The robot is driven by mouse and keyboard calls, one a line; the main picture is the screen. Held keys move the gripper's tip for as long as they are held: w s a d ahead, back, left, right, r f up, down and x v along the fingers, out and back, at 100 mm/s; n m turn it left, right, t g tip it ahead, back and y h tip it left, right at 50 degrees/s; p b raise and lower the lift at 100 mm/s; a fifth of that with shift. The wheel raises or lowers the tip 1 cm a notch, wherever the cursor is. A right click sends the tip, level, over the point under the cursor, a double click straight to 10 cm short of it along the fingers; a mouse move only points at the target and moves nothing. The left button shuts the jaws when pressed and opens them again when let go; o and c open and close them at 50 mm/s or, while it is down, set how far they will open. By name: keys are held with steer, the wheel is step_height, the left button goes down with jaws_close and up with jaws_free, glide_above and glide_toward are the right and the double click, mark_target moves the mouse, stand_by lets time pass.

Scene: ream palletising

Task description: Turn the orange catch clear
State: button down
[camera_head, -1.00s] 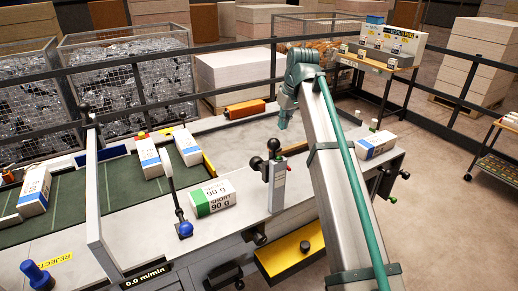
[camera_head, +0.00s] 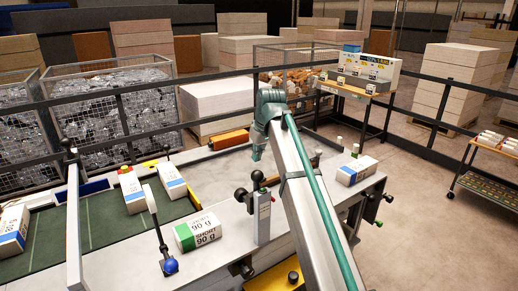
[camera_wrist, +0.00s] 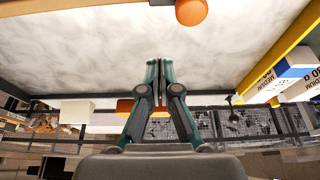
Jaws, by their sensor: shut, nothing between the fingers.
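An orange rounded knob (camera_wrist: 192,11) on a dark mount shows at the top edge of the wrist view, cut off by the frame. It looks like the orange catch; I cannot make it out in the head view. My gripper (camera_wrist: 160,62) is shut and empty, its fingers together over the pale table top, with the knob above and right of the tips and apart from them. In the head view my gripper (camera_head: 257,153) hangs over the table, near a long orange block (camera_head: 228,140) at the back edge.
A blue-knobbed lever (camera_head: 170,265) stands by the green belt (camera_head: 100,215), which carries several reams. Another ream (camera_head: 357,170) lies at the table's right end. Railings (camera_head: 200,90) run behind.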

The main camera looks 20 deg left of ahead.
steer(key=p+x, duration=0.2)
steer(key=x, duration=0.3)
steer(key=shift+f, duration=0.4)
steer(key=shift+s+d+r+p, duration=0.1)
steer(key=shift+s+d+p, duration=0.65)
steer(key=shift+d, duration=0.3)
steer(key=shift+s+d, duration=0.25)
steer(key=shift+d, duration=0.15)
steer(key=shift+s, duration=0.2)
